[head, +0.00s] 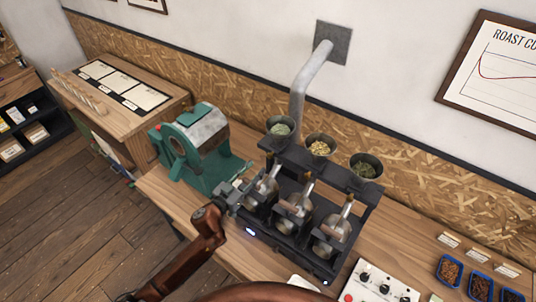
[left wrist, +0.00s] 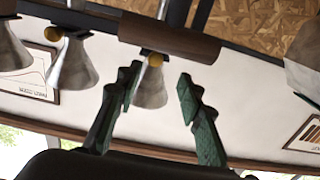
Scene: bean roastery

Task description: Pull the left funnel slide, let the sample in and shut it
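The sample roaster (head: 290,245) is a dark unit on the bench with three hoppers in a row. The left hopper (head: 281,136) holds pale green beans. Below it is the left metal funnel (head: 268,186), partly hidden by my gripper. My left gripper (head: 243,187) is at the unit's left front, close to this funnel. In the left wrist view, turned upside down, the gripper (left wrist: 158,82) is open. My right gripper is out of view.
A green drum roaster (head: 193,150) stands close on the left. The middle hopper (head: 320,149) and right hopper (head: 366,173) adjoin on the right. A metal duct (head: 305,85) rises behind. A control box (head: 378,286) and blue trays (head: 450,271) are at the right.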

